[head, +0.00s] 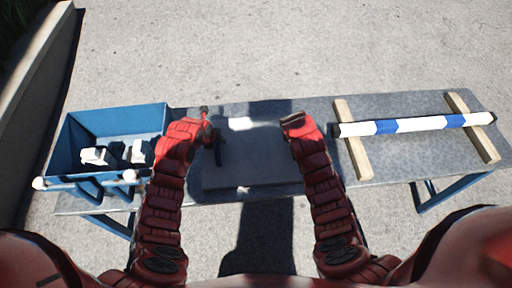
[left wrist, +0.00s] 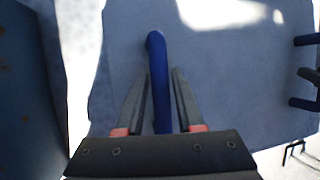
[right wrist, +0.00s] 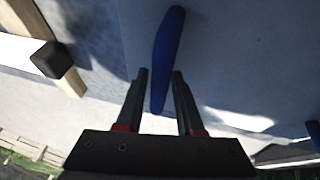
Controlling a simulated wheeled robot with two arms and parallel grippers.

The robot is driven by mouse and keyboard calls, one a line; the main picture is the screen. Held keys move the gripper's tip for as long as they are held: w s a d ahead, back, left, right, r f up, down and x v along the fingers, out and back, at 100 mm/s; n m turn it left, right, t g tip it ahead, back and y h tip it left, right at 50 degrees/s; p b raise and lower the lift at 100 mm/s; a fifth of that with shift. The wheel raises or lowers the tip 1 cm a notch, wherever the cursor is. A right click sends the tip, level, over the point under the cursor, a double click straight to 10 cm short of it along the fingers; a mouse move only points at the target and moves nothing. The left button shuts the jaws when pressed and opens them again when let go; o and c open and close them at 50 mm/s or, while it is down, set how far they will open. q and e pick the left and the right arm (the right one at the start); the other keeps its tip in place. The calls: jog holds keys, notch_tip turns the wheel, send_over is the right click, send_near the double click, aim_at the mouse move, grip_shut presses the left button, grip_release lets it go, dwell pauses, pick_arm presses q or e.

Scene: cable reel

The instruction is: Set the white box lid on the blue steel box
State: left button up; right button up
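The white box lid (head: 265,170) lies flat on the table, mostly in shadow, so it looks grey. It has blue handles. The blue steel box (head: 120,118) stands open-topped at the left. My left gripper (head: 211,138) is over the lid's left part; in the left wrist view its fingers are apart with a blue handle (left wrist: 158,85) between them and narrow gaps. My right gripper (head: 291,122) is over the lid's right side; in the right wrist view its fingers are apart, with another blue handle (right wrist: 167,60) lying between and beyond the tips. Contact cannot be told.
White fittings (head: 97,156) sit in the box. A blue bar with white round ends (head: 85,184) runs along its front. A blue and white striped pole (head: 415,124) rests on two wooden bars (head: 352,140) at the right. The table (head: 385,165) is bare around them.

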pick_arm(q)
grip_shut()
pick_arm(e)
grip_shut()
dwell(0.9)
